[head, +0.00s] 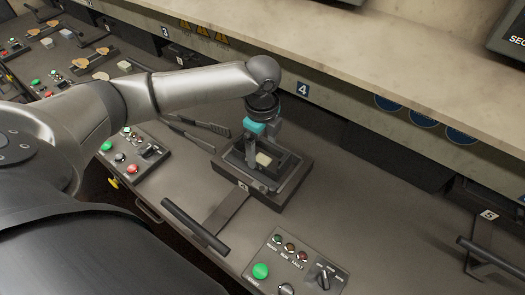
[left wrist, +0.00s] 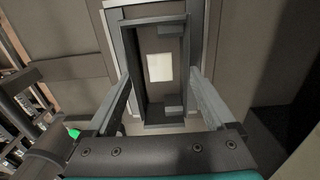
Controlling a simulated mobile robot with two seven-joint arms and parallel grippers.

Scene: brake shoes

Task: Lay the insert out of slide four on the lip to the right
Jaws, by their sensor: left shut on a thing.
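The insert (head: 283,165) is a dark grey rectangular open frame at slide four (head: 222,212), the one with the "4" label. In the left wrist view the insert (left wrist: 128,62) has raised walls, small blocks inside and a pale square (left wrist: 160,67) in its middle. My left gripper (head: 258,165) comes down over it from above. Its two fingers (left wrist: 160,85) press along the insert's long outer sides, shut on it. Whether the insert is clear of the slide's seat cannot be told. My right gripper is not in view.
A button panel (head: 296,268) lies in front to the right, another (head: 134,155) to the left. The slide's bar handle (head: 195,226) points to the front. The grey worktop (head: 375,215) right of slide four is bare. A beige shelf (head: 370,75) overhangs behind.

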